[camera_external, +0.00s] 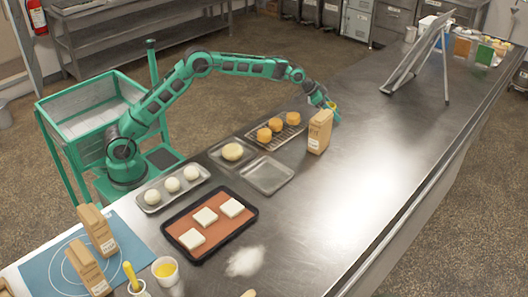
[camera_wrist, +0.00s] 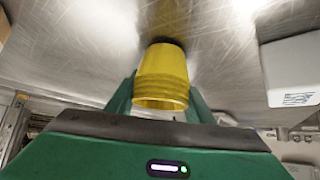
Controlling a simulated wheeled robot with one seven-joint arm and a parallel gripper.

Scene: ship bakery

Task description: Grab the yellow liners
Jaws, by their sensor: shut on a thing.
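The yellow liners (camera_wrist: 162,78) show as a stack of nested cups between the two green fingers of my gripper (camera_wrist: 160,100) in the wrist view. My gripper is shut on them. In the external view my gripper (camera_external: 331,111) is low at the counter's far edge, just behind a brown paper bag. Only a small bit of yellow (camera_external: 333,105) shows there, the rest hidden by the gripper. I cannot tell whether the liners touch the counter.
The brown bag (camera_external: 319,132) stands close beside my gripper. A rack with several orange buns (camera_external: 276,124) and an empty metal tray (camera_external: 267,174) lie to the left. A metal stand (camera_external: 420,55) is at the back right. The counter's right middle (camera_external: 370,170) is clear.

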